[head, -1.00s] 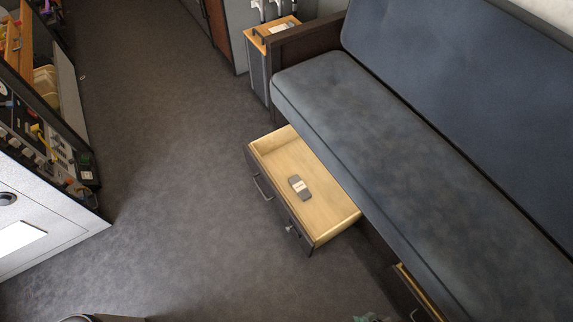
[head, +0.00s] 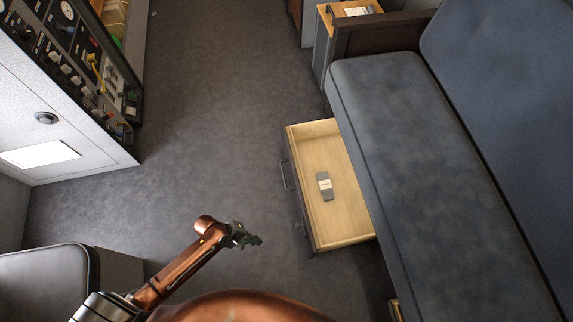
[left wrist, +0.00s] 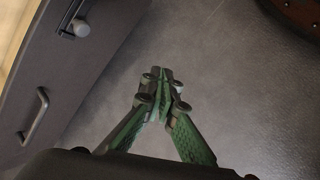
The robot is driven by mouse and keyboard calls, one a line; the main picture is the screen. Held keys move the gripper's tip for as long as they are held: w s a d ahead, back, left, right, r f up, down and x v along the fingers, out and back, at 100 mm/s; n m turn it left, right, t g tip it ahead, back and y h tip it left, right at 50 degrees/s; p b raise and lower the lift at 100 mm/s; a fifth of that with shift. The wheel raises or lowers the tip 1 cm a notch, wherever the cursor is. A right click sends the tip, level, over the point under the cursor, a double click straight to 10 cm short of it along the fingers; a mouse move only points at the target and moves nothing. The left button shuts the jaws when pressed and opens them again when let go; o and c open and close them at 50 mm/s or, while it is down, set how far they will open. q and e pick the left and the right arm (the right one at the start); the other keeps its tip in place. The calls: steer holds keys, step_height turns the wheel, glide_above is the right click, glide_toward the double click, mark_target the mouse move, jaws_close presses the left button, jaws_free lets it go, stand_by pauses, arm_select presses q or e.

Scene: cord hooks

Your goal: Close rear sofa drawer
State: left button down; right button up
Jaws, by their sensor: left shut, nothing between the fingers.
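The rear sofa drawer (head: 345,215) is pulled out from under the dark blue sofa (head: 410,160), its light wooden inside showing. A small grey object with a pale label (head: 325,186) lies in it. My left gripper (head: 252,239) is over the floor to the left of the drawer's dark front, apart from it. In the left wrist view the left gripper (left wrist: 165,80) is shut and empty, fingertips together. The drawer front (left wrist: 75,75) with a bar handle (left wrist: 36,117) and a round knob (left wrist: 80,27) stands to its left. My right gripper is not in view.
Another drawer (head: 395,309) under the sofa shows at the lower edge, mostly hidden. A white cabinet with an instrument panel (head: 85,60) stands at the upper left. A dark seat (head: 45,280) is at the lower left. The grey floor (head: 210,120) between is clear.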

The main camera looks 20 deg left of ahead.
arm_select(q)
steer(key=w+a+r+n+t, duration=0.1)
steer(key=w+a+r+n, duration=0.3)
steer(key=w, duration=0.5)
steer(key=w+a+r+n+t+h, duration=0.1)
steer(key=w+a+r+n, duration=0.3)
steer(key=w, duration=0.6)
steer(key=w+a+r+n+t, duration=0.1)
steer(key=w+a+r+n, duration=0.1)
steer(key=w+n, duration=0.55)
steer(key=w+d+f+m+b, duration=0.2)
steer(key=w+d+f+b, duration=0.5)
steer(key=w+d+b, duration=0.1)
steer(key=shift+d+b, duration=0.4)
steer(key=shift+b, duration=0.05)
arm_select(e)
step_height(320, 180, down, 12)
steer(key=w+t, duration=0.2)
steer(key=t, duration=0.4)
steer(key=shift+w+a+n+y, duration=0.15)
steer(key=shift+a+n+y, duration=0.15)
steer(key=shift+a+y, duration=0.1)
arm_select(q)
steer(key=shift+d+r, duration=0.1)
steer(key=shift+r, duration=0.05)
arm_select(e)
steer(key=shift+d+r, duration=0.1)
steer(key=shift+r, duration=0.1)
